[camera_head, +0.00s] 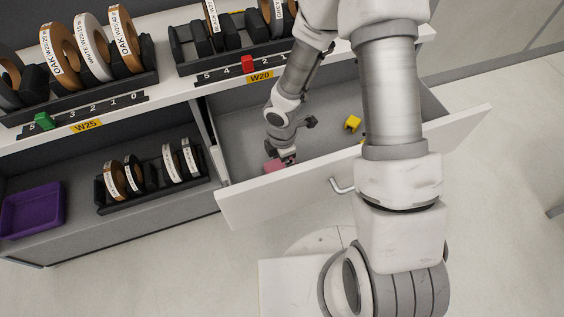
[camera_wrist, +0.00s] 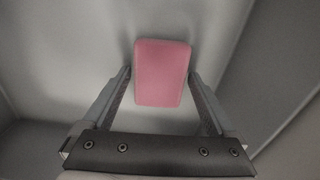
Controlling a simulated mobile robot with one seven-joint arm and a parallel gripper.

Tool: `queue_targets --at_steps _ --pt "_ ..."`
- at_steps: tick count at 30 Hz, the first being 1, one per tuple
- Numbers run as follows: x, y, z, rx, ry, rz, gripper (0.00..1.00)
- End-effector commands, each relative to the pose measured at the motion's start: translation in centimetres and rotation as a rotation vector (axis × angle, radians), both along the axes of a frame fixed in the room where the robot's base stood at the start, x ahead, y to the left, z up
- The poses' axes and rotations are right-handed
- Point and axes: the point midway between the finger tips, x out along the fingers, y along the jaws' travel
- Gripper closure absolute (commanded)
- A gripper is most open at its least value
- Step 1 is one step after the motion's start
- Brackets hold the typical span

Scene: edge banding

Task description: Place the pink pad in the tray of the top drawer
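The pink pad (camera_head: 273,166) is in the open drawer (camera_head: 250,205), close to its front panel at the left end. My gripper (camera_head: 283,158) reaches down into the drawer at the pad and partly covers it in the head view. In the wrist view the pad (camera_wrist: 162,73) is a rounded pink rectangle against the grey drawer floor. My gripper's fingers (camera_wrist: 160,75) are spread, one on each side of the pad, with narrow gaps visible. I cannot tell how far the fingertips are above the floor.
Yellow pieces (camera_head: 352,124) lie further right in the drawer, partly behind my arm. Racks of edge-band rolls (camera_head: 95,50) stand on the top above, with a green block (camera_head: 44,121) and a red block (camera_head: 248,63). A purple tray (camera_head: 33,208) sits on the lower left shelf.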

Motion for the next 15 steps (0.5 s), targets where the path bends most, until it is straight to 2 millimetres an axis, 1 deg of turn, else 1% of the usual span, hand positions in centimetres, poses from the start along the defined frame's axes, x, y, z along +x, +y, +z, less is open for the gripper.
queue_targets --at_steps 7,11,14,15 --pt "0.0 0.0 0.1 0.000 0.000 0.000 0.00" --pt "0.0 0.0 0.6 0.000 0.000 0.000 0.00" --pt "0.1 0.0 2.3 0.001 -0.002 -0.002 0.00" --pt "0.1 -0.1 3.2 0.001 -0.002 -0.002 0.00"
